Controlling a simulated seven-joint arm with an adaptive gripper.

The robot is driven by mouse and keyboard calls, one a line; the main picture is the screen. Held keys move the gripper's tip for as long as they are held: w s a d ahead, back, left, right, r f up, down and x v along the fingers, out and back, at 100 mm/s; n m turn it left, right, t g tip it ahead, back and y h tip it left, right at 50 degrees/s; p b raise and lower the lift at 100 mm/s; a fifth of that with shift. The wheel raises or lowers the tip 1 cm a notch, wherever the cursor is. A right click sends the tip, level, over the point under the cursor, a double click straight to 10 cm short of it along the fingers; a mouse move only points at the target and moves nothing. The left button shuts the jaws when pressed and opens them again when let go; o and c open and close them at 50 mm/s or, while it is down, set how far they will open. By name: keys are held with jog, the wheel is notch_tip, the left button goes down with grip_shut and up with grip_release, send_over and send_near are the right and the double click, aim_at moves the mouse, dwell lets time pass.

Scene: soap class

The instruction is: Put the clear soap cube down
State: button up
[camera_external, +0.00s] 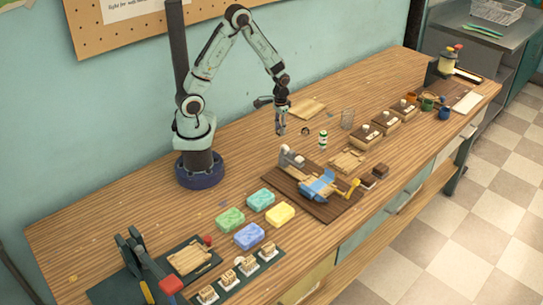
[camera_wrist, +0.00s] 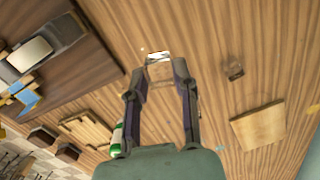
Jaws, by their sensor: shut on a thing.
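My gripper (camera_wrist: 160,65) points down over the wooden workbench, and its two fingers are shut on the clear soap cube (camera_wrist: 159,72) in the wrist view. The cube is see-through, with wood grain showing through it and a bright white edge at its far side. In the external view my gripper (camera_external: 281,129) is low over the middle of the bench, left of a small green and white bottle. The cube is too small to make out there. I cannot tell whether its underside touches the bench.
A small brownish block (camera_wrist: 233,70) and a wooden board (camera_wrist: 258,126) lie right of my gripper in the wrist view. The green and white bottle (camera_external: 323,140) stands close by. A dark mat (camera_external: 335,207) holds tools in front. Bare bench (camera_external: 245,150) lies to the left.

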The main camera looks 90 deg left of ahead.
notch_tip(320, 180, up, 3)
jog(key=shift+r, duration=0.2)
jog(key=shift+s+d+m, duration=0.2)
jog(key=shift+s+m, duration=0.1)
jog(key=shift+m, duration=0.1)
jog(key=w+d+r+m, duration=0.2)
jog(key=d+m, duration=0.6)
jog(key=d, duration=0.9)
jog(key=s+d+r+m, duration=0.1)
jog(key=s+d+m, duration=0.25)
jog(key=d, duration=0.45)
jog(key=s+d+m, duration=0.2)
jog(key=d+m, duration=0.2)
jog(key=d, duration=0.3)
send_over(303, 235)
jog(key=shift+n, duration=0.25)
jog(key=f, duration=0.9)
jog(key=shift+s+a, duration=0.3)
jog(key=shift+w+d+f, duration=0.15)
jog(key=shift+w+f, duration=0.05)
jog(key=shift+f, duration=0.05)
jog(key=shift+w+d+f, duration=0.1)
jog(key=shift+f, duration=1.55)
jog(key=shift+f, duration=0.1)
